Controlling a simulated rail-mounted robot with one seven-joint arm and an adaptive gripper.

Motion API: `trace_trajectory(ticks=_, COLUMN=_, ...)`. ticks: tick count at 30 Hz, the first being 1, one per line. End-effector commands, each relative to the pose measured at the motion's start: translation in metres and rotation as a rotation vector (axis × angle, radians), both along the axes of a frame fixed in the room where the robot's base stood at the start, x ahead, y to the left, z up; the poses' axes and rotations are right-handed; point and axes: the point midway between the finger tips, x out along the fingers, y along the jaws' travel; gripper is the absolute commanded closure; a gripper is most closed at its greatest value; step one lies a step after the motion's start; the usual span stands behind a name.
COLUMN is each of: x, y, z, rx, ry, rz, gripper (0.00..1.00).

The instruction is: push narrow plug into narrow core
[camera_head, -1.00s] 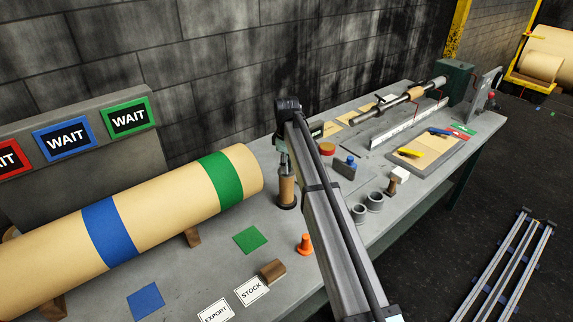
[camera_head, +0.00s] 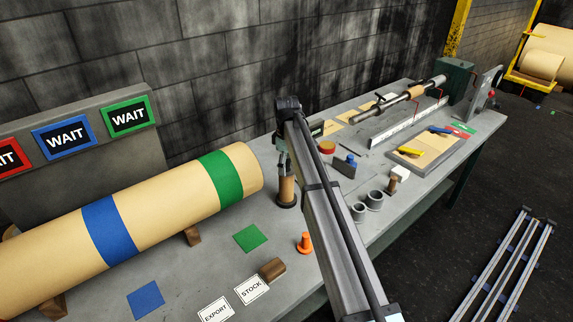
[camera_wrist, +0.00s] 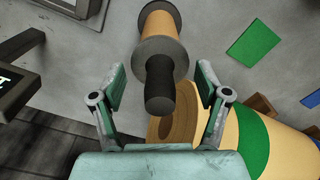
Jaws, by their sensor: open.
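The narrow core (camera_head: 287,188), a tan cylinder, stands upright on a dark round base in the head view, under my wrist. In the wrist view the core (camera_wrist: 161,27) shows end-on and slanted. A grey flange (camera_wrist: 163,47) with a dark knob (camera_wrist: 160,88) sits at its near end; it looks like the narrow plug. How deep the plug sits is hidden. My gripper (camera_wrist: 158,75) is open, its fingers apart on both sides of the knob with gaps showing. In the head view my gripper (camera_head: 281,146) is partly hidden by my arm.
A large paper roll (camera_head: 130,225) with blue and green bands lies at left, close to my gripper. An orange peg (camera_head: 305,243), a brown block (camera_head: 272,269) and grey cups (camera_head: 368,205) stand near. A green square (camera_head: 247,238) marks bare table.

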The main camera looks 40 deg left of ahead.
Motion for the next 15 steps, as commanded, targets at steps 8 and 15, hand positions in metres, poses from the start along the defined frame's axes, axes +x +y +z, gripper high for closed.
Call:
trace_trajectory(ticks=8, x=0.0, y=0.0, z=0.007, rx=0.0, ry=0.0, rz=0.0, gripper=0.25)
trace_trajectory(ticks=15, x=0.0, y=0.0, z=0.022, rx=0.0, ry=0.0, rz=0.0, gripper=0.25)
